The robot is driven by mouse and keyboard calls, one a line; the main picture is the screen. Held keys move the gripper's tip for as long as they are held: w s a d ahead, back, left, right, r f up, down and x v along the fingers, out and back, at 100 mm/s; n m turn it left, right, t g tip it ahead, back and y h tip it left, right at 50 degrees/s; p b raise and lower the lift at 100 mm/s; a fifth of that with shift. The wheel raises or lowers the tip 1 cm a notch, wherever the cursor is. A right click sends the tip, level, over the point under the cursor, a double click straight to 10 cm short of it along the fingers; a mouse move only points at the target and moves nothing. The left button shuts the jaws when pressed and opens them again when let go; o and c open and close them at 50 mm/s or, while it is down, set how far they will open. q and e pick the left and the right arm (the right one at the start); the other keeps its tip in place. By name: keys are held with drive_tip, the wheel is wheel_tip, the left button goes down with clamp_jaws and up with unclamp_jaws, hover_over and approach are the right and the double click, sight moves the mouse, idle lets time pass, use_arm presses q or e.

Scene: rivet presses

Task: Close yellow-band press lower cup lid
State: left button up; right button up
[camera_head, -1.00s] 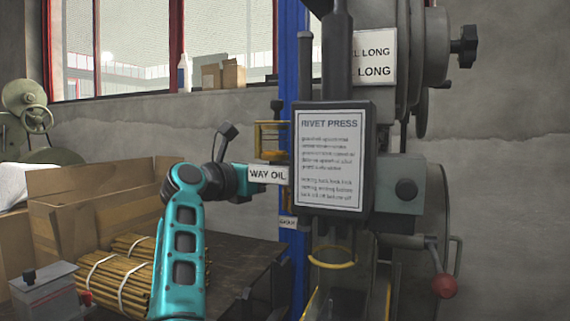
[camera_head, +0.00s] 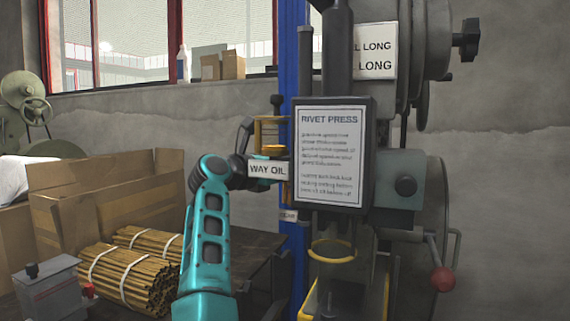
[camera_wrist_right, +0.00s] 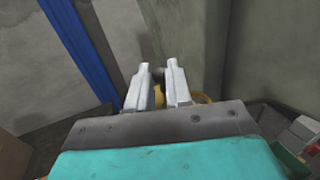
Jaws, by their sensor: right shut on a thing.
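The rivet press (camera_head: 333,150) carries a printed plate and stands right of a blue post (camera_head: 297,240). A yellow-framed cup (camera_head: 270,130) with a black knob is beside the post, behind the WAY OIL sign (camera_head: 268,169). Lower down I see only the edge of another label; a lower cup and its lid are not clear. In the right wrist view my right gripper (camera_wrist_right: 158,70) is closed on a small dark piece; whether this is the lid I cannot tell. My left gripper is not identifiable.
A red-knobbed lever (camera_head: 443,279) is at the right. A cardboard box (camera_head: 105,200) and bundled rods (camera_head: 125,278) lie left of the arm. A grey canister (camera_head: 46,292) stands at the lower left.

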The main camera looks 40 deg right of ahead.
clamp_jaws()
drive_tip(key=shift+m+g, duration=0.3)
drive_tip(key=shift+g, duration=0.2)
drive_tip(key=m+g+p, duration=0.1)
drive_tip(key=g, duration=0.1)
drive_tip(key=shift+d+r+m+g, duration=0.1)
drive_tip(key=shift+r+m+g, duration=0.05)
drive_tip(key=shift+m+g, duration=0.2)
drive_tip(key=shift+s+m+g+y+p, duration=0.2)
drive_tip(key=shift+m+g+y+p, duration=0.2)
drive_tip(key=shift+m+g+p, duration=1.55)
drive_tip(key=shift+g, duration=1)
drive_tip(key=shift+y, duration=0.3)
drive_tip(key=o, duration=0.6)
unclamp_jaws()
